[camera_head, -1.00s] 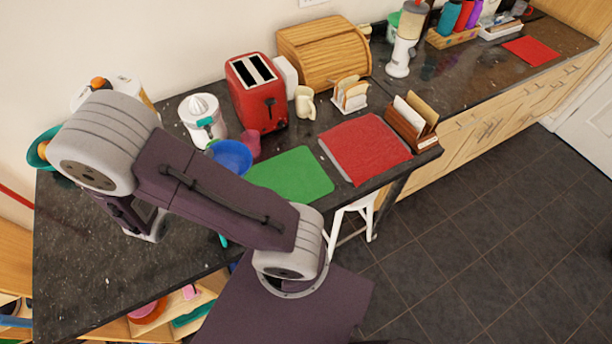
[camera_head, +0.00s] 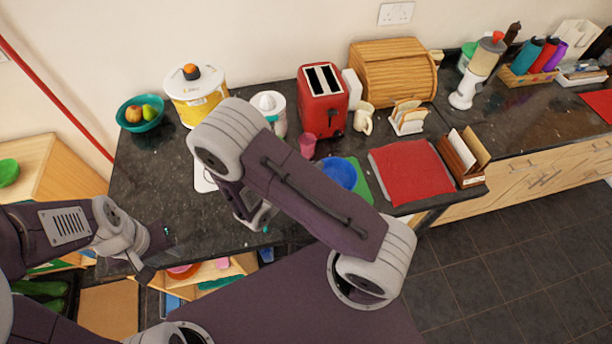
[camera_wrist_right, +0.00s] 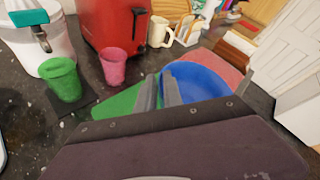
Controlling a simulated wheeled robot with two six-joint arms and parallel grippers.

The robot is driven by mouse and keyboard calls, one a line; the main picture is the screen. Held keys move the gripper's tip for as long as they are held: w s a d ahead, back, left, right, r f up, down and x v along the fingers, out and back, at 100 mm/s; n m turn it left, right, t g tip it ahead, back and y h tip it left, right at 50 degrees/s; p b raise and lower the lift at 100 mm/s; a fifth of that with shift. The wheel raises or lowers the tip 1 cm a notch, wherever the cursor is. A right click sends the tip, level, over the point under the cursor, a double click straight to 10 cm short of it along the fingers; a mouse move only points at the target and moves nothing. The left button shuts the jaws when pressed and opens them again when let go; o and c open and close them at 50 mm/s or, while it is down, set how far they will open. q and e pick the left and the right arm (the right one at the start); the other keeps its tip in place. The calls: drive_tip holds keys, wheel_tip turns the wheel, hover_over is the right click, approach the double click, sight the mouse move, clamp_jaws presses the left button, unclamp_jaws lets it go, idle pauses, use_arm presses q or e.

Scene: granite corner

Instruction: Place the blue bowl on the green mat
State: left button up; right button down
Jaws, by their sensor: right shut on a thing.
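The blue bowl (camera_head: 337,173) is over the green mat (camera_head: 364,190) in the head view, partly behind my right arm. In the right wrist view, my right gripper (camera_wrist_right: 160,92) is shut on the near left rim of the blue bowl (camera_wrist_right: 200,82). The green mat (camera_wrist_right: 115,103) shows left of the bowl there. Whether the bowl touches the mat I cannot tell. My right fingers are hidden behind my arm in the head view. My left gripper (camera_head: 148,268) is at the counter's front edge, apart from the bowl; its jaw state is unclear.
A red mat (camera_head: 411,172) lies right of the green mat. A pink cup (camera_head: 307,146), a red toaster (camera_head: 323,101) and a juicer (camera_head: 271,108) stand behind. A green cup (camera_wrist_right: 63,80) is left of the pink cup. The counter's left part (camera_head: 150,185) is clear.

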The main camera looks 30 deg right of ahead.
drive_tip(key=w+a+f, duration=0.1)
drive_tip(key=f, duration=0.1)
drive_tip(key=w+f+p, duration=0.1)
drive_tip(key=w+f, duration=0.1)
drive_tip(key=w+a+f, duration=0.1)
drive_tip(key=f, duration=0.1)
drive_tip(key=shift+w+a+f+p, duration=0.3)
drive_tip(key=shift+w+a+f, duration=0.05)
drive_tip(key=shift+w, duration=0.05)
drive_tip(key=shift+w+f, duration=0.1)
drive_tip(key=shift+f, duration=0.2)
drive_tip(key=shift+f, duration=0.1)
drive_tip(key=c, duration=1.5)
unclamp_jaws()
